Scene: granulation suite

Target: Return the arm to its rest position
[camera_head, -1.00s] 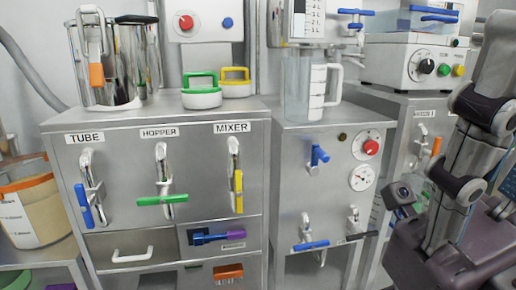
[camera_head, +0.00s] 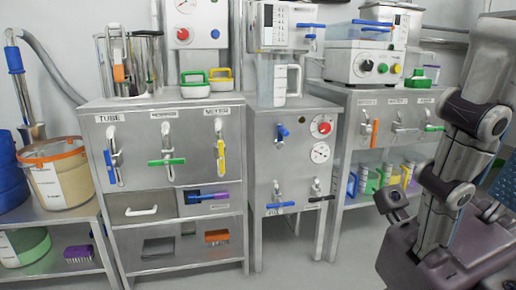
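One of my arms (camera_head: 452,180) shows at the right edge of the head view. Its grey links and black joints stand folded upright above my dark base (camera_head: 450,258). No fingers can be made out on it, and neither of my grippers shows. My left arm is out of view. The arm stands apart from the steel cabinets, with clear floor between.
A steel cabinet (camera_head: 140,130) labelled TUBE and HOPPER, with a third label, stands at left centre. A second cabinet (camera_head: 262,160) with a gauge stands beside it. A bench (camera_head: 345,200) with bottles is at right. Shelving (camera_head: 45,218) holds tubs at left.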

